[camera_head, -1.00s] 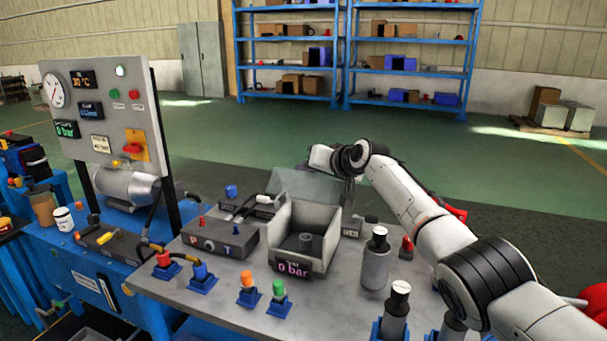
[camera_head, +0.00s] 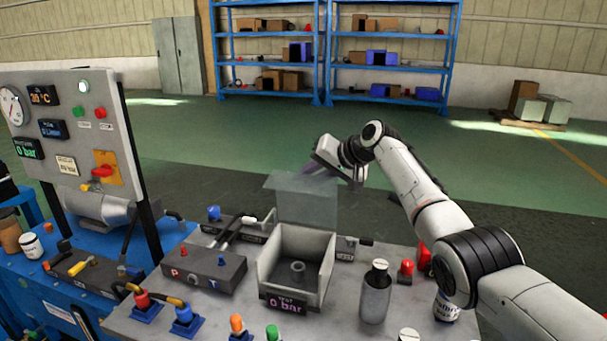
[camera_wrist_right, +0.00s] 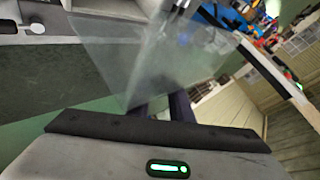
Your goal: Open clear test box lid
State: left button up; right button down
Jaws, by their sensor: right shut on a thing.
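The test box (camera_head: 321,262) is a grey open-topped box with a "0 bar" display on its front, standing on the grey bench. A round fitting (camera_head: 297,267) sits inside it. The clear lid (camera_head: 306,205) stands raised at the back of the box, with a flange along its top edge. My right gripper (camera_head: 312,169) is shut on the lid near its upper right. In the right wrist view the see-through lid (camera_wrist_right: 150,60) spreads out beyond the dark fingers (camera_wrist_right: 168,107); the exact contact is hard to see. My left gripper is not in view.
A grey P/T manifold (camera_head: 205,270) with cables stands left of the box. A grey cylinder (camera_head: 375,295) and a red-capped fitting (camera_head: 406,270) stand to its right. The gauge panel (camera_head: 75,125) rises at the far left. Open floor lies behind the bench.

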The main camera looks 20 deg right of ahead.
aim_at(336, 178)
jog(key=shift+w+d+f, duration=0.1)
jog(key=shift+d, duration=0.05)
jog(key=c, duration=1.6)
grip_release()
jog(key=shift+f, duration=0.15)
jog(key=shift+o, duration=0.2)
jog(key=shift+r, duration=0.2)
jog(key=b+v, duration=0.1)
jog(key=v, duration=0.8)
jog(key=shift+f, duration=0.1)
jog(key=shift+s+d+r, duration=0.25)
jog(key=shift+s+r, duration=0.2)
jog(key=shift+c, duration=0.4)
